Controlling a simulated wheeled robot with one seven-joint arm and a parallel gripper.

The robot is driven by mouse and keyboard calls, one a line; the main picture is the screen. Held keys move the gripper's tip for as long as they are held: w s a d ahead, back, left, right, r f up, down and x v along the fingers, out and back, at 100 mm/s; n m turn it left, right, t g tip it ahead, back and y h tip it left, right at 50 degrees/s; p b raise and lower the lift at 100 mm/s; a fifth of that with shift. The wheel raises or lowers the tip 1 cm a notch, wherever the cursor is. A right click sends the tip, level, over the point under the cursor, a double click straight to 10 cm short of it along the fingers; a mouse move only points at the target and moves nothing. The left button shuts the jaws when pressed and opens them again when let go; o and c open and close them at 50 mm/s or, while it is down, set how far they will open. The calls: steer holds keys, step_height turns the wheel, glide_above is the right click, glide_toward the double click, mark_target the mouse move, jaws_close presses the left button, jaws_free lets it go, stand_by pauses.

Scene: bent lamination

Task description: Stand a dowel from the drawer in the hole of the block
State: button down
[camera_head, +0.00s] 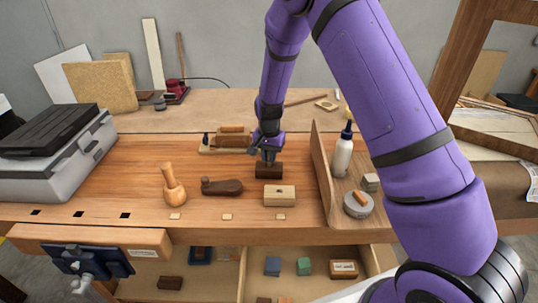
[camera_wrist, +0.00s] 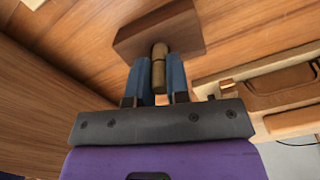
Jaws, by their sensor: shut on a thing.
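My gripper (camera_head: 267,156) is over the bench, right above a dark brown block (camera_head: 269,171). In the wrist view its two blue fingers (camera_wrist: 160,72) are closed on a short brownish dowel (camera_wrist: 159,66). The dowel's far end meets the face of the dark block (camera_wrist: 188,32) or lies just in front of it. I cannot tell whether it is inside a hole, as the hole is hidden. A pale wooden block (camera_head: 279,196) with a small mark on top sits nearer the front. The open drawer (camera_head: 204,277) below the bench holds several small blocks.
A wooden mallet (camera_head: 174,186) and a dark plane-like tool (camera_head: 222,187) lie to the left. An upright wooden board (camera_head: 321,172), a glue bottle (camera_head: 343,154) and a round tin (camera_head: 358,204) stand to the right. A wooden plane (camera_head: 226,140) lies behind. A vise (camera_head: 88,261) is at front left.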

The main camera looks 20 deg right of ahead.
steer(key=shift+f, duration=0.35)
stand_by(0.7)
steer(key=c, duration=0.6)
jaws_free()
steer(key=shift+r, duration=4)
